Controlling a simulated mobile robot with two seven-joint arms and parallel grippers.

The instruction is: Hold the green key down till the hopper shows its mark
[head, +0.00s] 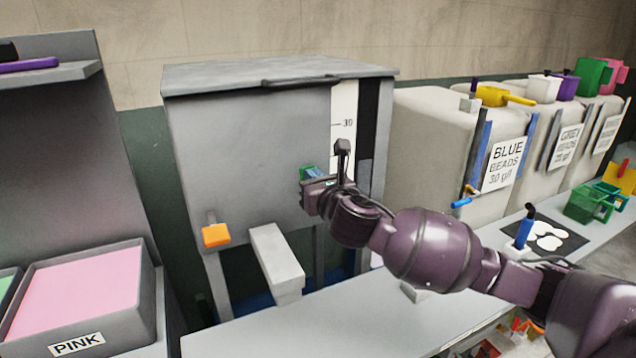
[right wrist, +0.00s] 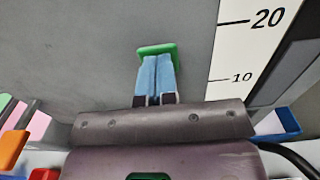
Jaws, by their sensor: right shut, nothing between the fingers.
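The hopper (head: 250,150) is a large grey box on legs with a lid. The green key (head: 307,171) is on its front face, partly hidden by my right gripper (head: 312,176). In the right wrist view the green key (right wrist: 157,48) shows just beyond the blue fingertips (right wrist: 157,60), which are shut together with nothing between them. They appear to be against the key; how far it is pressed I cannot tell. A white scale (head: 343,110) with a 30 mark runs beside a dark strip (head: 368,110); the wrist view shows 20 and 10 on this scale (right wrist: 245,50). My left gripper is not in view.
An orange key (head: 216,235) is at the hopper's lower left. A grey chute (head: 276,262) juts out below. A tray of pink material (head: 150,285) stands left. Bead bins (head: 430,140) with signs stand right. The front counter (head: 260,335) is clear at left.

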